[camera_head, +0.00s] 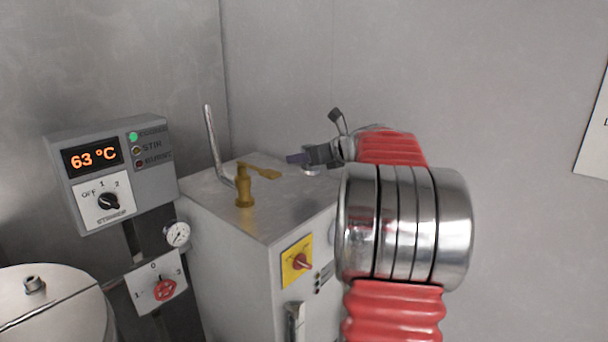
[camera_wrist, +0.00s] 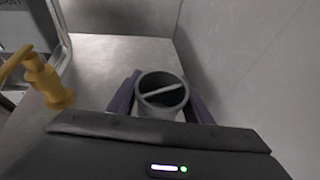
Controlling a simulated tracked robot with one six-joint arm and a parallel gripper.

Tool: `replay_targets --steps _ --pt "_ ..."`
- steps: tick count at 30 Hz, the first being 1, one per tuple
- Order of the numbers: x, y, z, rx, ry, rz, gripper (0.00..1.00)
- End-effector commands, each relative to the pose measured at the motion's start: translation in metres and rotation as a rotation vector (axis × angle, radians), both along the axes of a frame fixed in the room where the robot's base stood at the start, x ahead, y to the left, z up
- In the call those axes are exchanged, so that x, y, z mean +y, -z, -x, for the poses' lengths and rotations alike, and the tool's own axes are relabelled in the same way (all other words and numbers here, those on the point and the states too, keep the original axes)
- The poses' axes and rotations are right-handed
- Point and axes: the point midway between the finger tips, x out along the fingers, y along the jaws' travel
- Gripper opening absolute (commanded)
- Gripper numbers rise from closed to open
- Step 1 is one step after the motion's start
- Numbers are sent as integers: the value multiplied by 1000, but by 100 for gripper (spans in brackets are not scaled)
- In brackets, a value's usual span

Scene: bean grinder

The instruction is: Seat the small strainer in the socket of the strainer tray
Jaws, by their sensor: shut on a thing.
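My gripper (camera_head: 306,157), with purple fingertips, is over the right part of the metal cabinet's top in the head view. In the wrist view its fingers (camera_wrist: 161,103) are shut on a small round grey cup with a dark inside and a light bar across its mouth. I take this cup to be the small strainer (camera_wrist: 158,110); its mouth faces the wrist camera. In the head view a pale bit of it shows just under the fingers. Whether it touches the top I cannot tell. I cannot make out the strainer tray or its socket in either view.
A brass tap (camera_head: 243,186) with a lever stands on the cabinet (camera_head: 210,190), left of my gripper; the tap also shows in the wrist view (camera_wrist: 50,85). A bent metal rod (camera_head: 213,140) rises behind it. Walls close in behind and right. A control box (camera_head: 150,165) is left.

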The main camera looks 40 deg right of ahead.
Motion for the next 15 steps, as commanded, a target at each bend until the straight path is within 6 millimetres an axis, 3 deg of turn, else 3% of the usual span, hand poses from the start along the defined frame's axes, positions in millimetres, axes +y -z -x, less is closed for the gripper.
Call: replay_targets --steps 10,15 --pt "0 3 0 -1 0 1 22" --pt "0 19 -1 1 -1 -1 22"
